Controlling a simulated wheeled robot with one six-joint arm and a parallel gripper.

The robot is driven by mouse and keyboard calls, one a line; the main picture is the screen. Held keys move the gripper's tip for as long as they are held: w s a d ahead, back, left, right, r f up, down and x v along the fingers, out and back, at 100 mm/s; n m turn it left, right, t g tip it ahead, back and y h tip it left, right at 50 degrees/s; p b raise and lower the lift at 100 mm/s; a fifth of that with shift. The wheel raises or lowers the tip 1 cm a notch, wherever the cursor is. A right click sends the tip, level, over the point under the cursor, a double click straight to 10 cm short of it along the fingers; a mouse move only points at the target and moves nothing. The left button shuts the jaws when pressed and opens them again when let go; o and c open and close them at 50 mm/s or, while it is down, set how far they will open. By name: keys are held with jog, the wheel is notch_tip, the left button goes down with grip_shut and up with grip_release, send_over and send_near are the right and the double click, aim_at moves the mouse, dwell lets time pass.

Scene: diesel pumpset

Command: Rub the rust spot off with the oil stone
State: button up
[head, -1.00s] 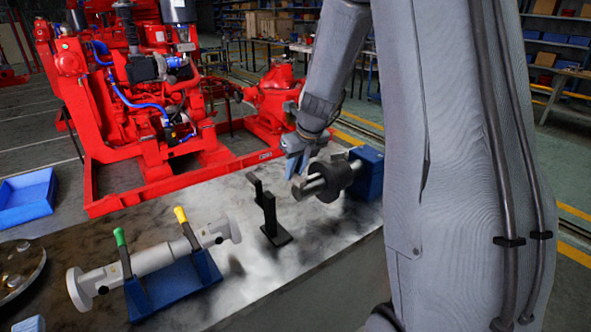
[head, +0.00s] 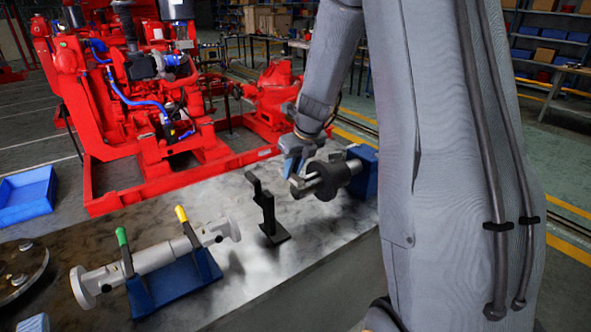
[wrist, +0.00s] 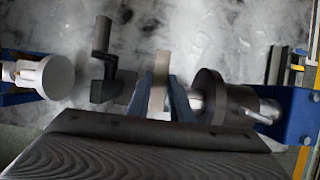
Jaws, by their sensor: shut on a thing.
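My gripper (wrist: 162,104) is shut on a pale grey-beige block, the oil stone (wrist: 160,72), which stands between its blue fingers in the wrist view. In the head view my gripper (head: 298,158) is just above and behind the free end of a bright metal shaft (head: 305,188). The shaft carries a thick dark disc (head: 341,174) and is held at a blue block (head: 364,168). In the wrist view the shaft (wrist: 196,101) lies right beside the fingers. I cannot tell whether the stone touches it. No rust spot can be made out.
A black post stand (head: 270,215) is close to the left of the shaft. A flanged pipe (head: 155,260) lies in a blue cradle (head: 178,288) with green and yellow handles. The red pumpset (head: 150,150) stands behind the bench. Bench top in front of the stand is clear.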

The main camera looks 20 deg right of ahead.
jog(key=shift+s+d, duration=0.2)
jog(key=shift+s, duration=1.05)
jog(key=shift+w+a+r+p, duration=0.15)
jog(key=shift+w+a+p, duration=0.05)
jog(key=shift+w+p, duration=0.85)
jog(key=shift+w, duration=0.15)
jog(key=shift+s+d, duration=0.2)
jog(key=shift+s, duration=0.95)
jog(key=shift+w+a+f+p, duration=0.15)
jog(key=shift+w+p, duration=0.2)
jog(key=shift+w, duration=0.25)
jog(key=shift+w+a+f+p, duration=0.1)
jog(key=shift+w+p, duration=0.25)
jog(key=shift+w, duration=0.2)
jog(key=shift+s+d, duration=0.25)
jog(key=shift+s, duration=0.95)
jog(key=shift+w+a+r+p, duration=0.1)
jog(key=shift+w+p, duration=0.4)
jog(key=shift+w, duration=0.15)
jog(key=shift+w+a+r+p, duration=0.1)
jog(key=shift+w+p, duration=0.35)
jog(key=shift+w, duration=0.15)
jog(key=shift+s+d+f+b, duration=0.15)
jog(key=shift+s+b, duration=0.4)
jog(key=shift+s, duration=0.65)
